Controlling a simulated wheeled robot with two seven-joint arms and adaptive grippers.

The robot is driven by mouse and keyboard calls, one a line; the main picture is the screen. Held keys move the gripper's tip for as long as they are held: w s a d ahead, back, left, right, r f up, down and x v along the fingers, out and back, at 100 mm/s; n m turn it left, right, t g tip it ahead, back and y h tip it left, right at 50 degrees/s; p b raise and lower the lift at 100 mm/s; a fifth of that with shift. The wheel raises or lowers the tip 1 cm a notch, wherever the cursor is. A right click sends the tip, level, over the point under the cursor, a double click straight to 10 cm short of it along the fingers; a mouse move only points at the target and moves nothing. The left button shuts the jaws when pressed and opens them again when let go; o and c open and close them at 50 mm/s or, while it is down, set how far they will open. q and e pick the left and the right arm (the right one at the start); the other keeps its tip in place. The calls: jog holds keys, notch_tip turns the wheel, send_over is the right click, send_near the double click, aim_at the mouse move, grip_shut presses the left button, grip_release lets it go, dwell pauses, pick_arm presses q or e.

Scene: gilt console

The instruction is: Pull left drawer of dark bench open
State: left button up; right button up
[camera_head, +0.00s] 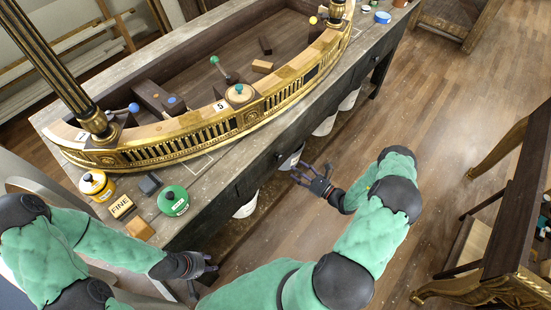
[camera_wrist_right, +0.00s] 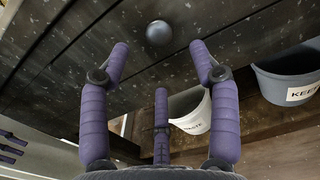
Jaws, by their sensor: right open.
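The dark bench (camera_head: 205,222) runs diagonally across the head view, with its drawer fronts facing my arms. A dark round knob (camera_head: 279,157) sits on the left drawer's front (camera_head: 258,175), which looks flush with the bench. In the right wrist view the knob (camera_wrist_right: 159,32) shows on dark planks, ahead of and between my fingers. My right gripper (camera_head: 301,172) is open and empty, in front of the knob and apart from it. My left gripper (camera_head: 204,268) is low by the bench's near left end; its finger state is unclear.
A gilt curved piece (camera_head: 190,142) lies on the bench top. A yellow tin (camera_head: 97,186), a green tin (camera_head: 173,200) and small blocks stand at the left end. Below the drawers are a white bin (camera_wrist_right: 192,110) and a grey bin (camera_wrist_right: 288,75). Open floor (camera_head: 440,120) lies right.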

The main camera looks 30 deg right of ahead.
aim_at(280, 158)
jog(key=b+x, duration=0.1)
jog(key=x, duration=0.8)
jog(key=shift+w+a, duration=0.2)
jog(key=shift+w, duration=0.15)
grip_shut()
